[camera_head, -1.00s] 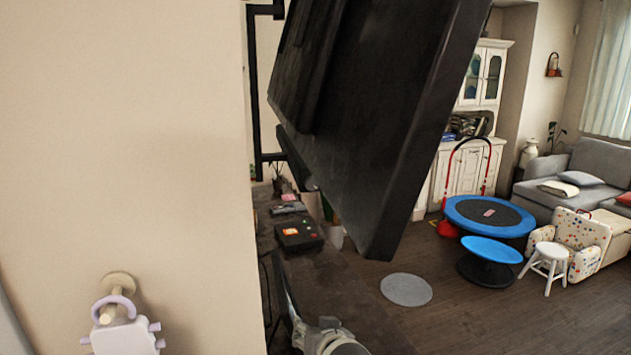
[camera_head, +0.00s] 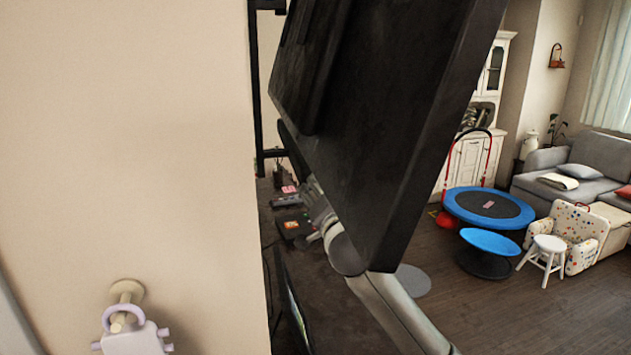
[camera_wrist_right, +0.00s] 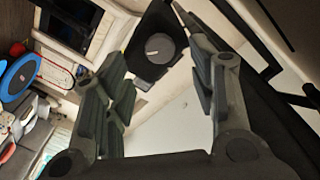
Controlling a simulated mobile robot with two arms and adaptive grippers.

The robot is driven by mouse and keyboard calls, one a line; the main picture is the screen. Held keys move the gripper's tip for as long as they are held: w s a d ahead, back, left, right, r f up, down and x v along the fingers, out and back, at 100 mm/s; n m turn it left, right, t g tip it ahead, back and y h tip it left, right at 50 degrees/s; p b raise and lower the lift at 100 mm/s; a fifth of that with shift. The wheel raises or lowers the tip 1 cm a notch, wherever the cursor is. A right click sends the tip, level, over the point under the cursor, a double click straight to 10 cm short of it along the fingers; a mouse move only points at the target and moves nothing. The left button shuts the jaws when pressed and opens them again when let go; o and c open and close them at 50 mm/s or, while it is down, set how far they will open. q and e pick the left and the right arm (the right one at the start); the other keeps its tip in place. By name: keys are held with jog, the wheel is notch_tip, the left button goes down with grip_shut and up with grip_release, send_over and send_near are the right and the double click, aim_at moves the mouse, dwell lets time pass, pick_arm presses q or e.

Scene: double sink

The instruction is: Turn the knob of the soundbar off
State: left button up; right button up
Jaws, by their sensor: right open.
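The soundbar (camera_head: 293,150) is a dark bar under the large black screen in the head view, mostly hidden by the screen. In the right wrist view its black end (camera_wrist_right: 143,68) carries a round grey knob (camera_wrist_right: 158,47), in front of and between my open fingers, apart from them. My right gripper (camera_head: 314,200) is beside the screen's lower edge, just below the soundbar's end, partly hidden by the screen. The wrist view shows its two fingers (camera_wrist_right: 160,85) spread with nothing between them. I cannot read the knob's setting. My left gripper is not in view.
The big tilted screen (camera_head: 400,130) hangs close over my right arm. A beige wall (camera_head: 120,150) fills the left, with a peg holding a lilac item (camera_head: 135,338). Small items stand on a dark surface (camera_head: 285,255) below.

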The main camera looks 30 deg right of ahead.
jog(key=shift+p+x, duration=0.95)
jog(key=shift+x, duration=1.7)
jog(key=c, duration=1)
jog(key=shift+c, duration=0.2)
